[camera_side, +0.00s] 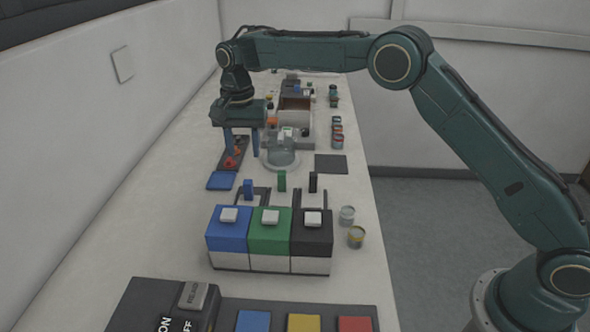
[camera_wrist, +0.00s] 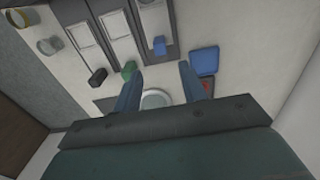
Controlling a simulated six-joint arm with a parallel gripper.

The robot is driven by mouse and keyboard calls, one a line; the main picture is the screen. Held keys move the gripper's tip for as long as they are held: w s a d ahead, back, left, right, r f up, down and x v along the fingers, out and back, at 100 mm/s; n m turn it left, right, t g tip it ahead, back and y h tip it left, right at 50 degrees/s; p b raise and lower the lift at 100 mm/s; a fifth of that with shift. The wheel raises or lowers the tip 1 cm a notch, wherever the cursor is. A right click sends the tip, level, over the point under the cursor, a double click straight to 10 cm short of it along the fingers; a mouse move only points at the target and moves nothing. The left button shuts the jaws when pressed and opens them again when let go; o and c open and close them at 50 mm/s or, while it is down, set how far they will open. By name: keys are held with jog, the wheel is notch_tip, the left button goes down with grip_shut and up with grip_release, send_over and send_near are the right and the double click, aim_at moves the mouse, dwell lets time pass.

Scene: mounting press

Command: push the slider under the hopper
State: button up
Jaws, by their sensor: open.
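Three hoppers stand side by side in the side view: blue (camera_side: 228,232), green (camera_side: 269,235) and black (camera_side: 311,235), each with a white top piece. Behind them are three upright slider handles: blue (camera_side: 248,187), green (camera_side: 282,180) and black (camera_side: 313,182). In the wrist view the handles show as blue (camera_wrist: 159,45), green (camera_wrist: 128,69) and black (camera_wrist: 97,75). I cannot tell which slider is meant. My gripper (camera_side: 241,152) is open, fingers down, beyond the handles. In the wrist view my gripper (camera_wrist: 161,70) holds nothing between its fingers.
A clear round dome (camera_side: 281,155) stands close right of my gripper. A blue square (camera_side: 221,181) and a dark tray (camera_side: 233,153) with orange-red pieces lie nearby. A wall bounds the left; the table's left side is clear.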

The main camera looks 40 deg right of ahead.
aim_at(247, 181)
notch_tip(247, 181, down, 13)
jog(key=shift+r, duration=0.2)
dwell(0.4)
grip_shut()
